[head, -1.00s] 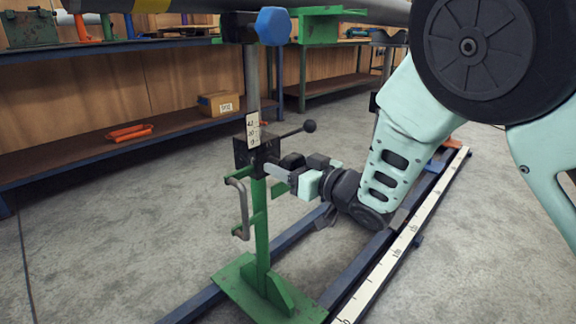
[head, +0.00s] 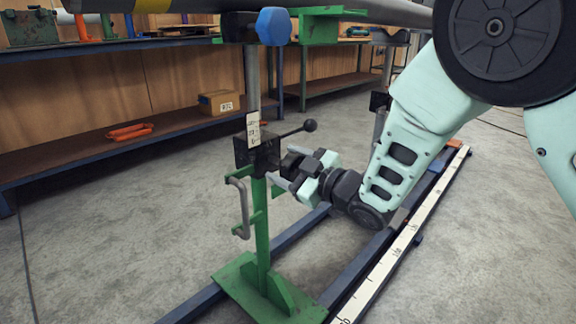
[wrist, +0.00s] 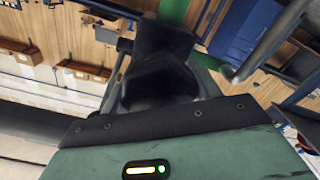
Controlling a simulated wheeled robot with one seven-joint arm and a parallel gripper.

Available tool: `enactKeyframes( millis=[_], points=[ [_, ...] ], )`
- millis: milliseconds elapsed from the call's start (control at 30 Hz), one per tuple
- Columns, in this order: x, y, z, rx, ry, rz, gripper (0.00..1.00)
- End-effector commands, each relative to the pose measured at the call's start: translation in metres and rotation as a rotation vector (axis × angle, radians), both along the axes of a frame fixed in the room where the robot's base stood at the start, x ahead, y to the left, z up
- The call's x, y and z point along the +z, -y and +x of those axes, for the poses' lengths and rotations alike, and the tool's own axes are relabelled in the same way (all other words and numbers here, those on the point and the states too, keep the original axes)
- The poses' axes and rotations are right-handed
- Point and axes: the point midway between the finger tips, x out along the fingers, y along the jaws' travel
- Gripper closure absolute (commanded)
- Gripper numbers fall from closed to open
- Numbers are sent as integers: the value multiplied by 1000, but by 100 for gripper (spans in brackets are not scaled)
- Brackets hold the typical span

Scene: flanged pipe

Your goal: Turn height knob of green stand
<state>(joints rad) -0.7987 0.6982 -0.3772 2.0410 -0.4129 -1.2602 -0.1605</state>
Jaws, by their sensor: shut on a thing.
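The green stand (head: 263,235) stands upright on its flat green base, with a black block (head: 243,153) partway up its post. The dark height knob (head: 291,164) projects from the right side of this block. My gripper (head: 284,173) reaches in from the right and is shut on the knob, its jaws tilted. In the wrist view the black knob (wrist: 165,65) fills the middle, and part of the green post shows behind it. The jaws hide part of the knob. A white scale plate (head: 253,127) sits above the block.
A black lever with a ball end (head: 310,125) sticks out just above my gripper. A bent grey crank handle (head: 242,208) hangs on the stand's left. A grey pipe (head: 375,12) lies overhead. Blue rails and a white ruler strip (head: 385,265) run along the floor.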

Motion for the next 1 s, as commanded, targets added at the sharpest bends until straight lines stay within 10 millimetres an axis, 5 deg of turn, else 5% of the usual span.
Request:
enactKeyframes(
  millis=[1000],
  points=[
    [-5,-2,-2,0,759,-589,61]
  ],
)
